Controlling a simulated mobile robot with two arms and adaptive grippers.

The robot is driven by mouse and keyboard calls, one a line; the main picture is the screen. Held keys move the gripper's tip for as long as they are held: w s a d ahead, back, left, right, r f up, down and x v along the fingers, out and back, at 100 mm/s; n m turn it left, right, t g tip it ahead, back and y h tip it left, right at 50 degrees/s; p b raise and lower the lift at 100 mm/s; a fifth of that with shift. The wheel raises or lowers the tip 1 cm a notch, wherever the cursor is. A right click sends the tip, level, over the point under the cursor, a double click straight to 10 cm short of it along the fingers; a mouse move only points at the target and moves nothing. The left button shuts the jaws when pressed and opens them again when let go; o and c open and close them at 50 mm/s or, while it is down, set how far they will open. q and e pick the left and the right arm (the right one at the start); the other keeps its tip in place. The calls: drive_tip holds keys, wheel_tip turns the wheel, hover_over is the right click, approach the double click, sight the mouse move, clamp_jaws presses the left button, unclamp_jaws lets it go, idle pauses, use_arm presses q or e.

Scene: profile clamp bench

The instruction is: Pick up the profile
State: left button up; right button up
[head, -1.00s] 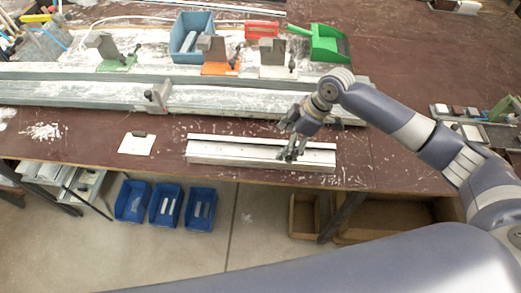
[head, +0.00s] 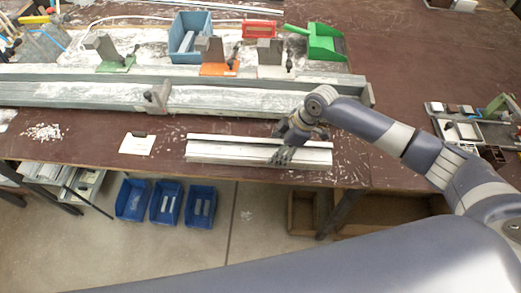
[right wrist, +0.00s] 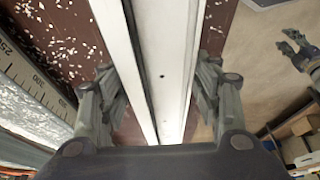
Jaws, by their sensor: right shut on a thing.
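The profile (head: 225,152) is a long, pale metal bar with a lengthwise groove. It lies along the front edge of the brown bench in the head view. My right gripper (head: 283,155) is over its right half, with the fingers pointing down. In the right wrist view the profile (right wrist: 162,60) runs between the two fingers (right wrist: 160,100), which are shut on it. I cannot see a gap under the profile. Part of my left gripper (right wrist: 297,48) shows small at the right edge of the right wrist view, away from the profile.
A long clamp rail (head: 230,99) with a stop block (head: 157,97) runs behind the profile. A white card (head: 137,144) lies left of it. A blue bin (head: 191,38) and green dustpan (head: 325,43) stand at the back. Small parts trays (head: 460,125) lie at the right.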

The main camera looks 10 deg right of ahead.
drive_tip(key=shift+r, duration=0.15)
drive_tip(key=shift+w+r+b, duration=0.1)
drive_tip(key=shift+r+b, duration=0.25)
drive_tip(key=shift+r, duration=0.15)
wheel_tip(320, 180, up, 2)
drive_tip(key=shift+b, duration=0.5)
drive_tip(key=s+a+r+b, duration=0.1)
drive_tip(key=s+a+b, duration=0.15)
drive_tip(key=a, duration=0.55)
drive_tip(key=s+a+r+b, duration=0.1)
drive_tip(key=s+a+b, duration=0.15)
drive_tip(key=a, duration=0.45)
wheel_tip(320, 180, up, 6)
drive_tip(key=m+t+h, duration=0.1)
drive_tip(key=m+t, duration=0.1)
drive_tip(key=m, duration=0.5)
hover_over(271, 150)
drive_tip(key=s+a, duration=0.4)
drive_tip(key=s, duration=0.1)
drive_tip(key=s+d+r+m+t+h, duration=0.1)
drive_tip(key=d+r+m+h, duration=0.2)
drive_tip(key=d+r+m, duration=0.4)
drive_tip(key=d+p, duration=0.1)
drive_tip(key=d, duration=0.2)
drive_tip(key=shift+s+m, duration=0.35)
drive_tip(key=shift+m, duration=0.05)
drive_tip(key=shift+f, duration=0.1)
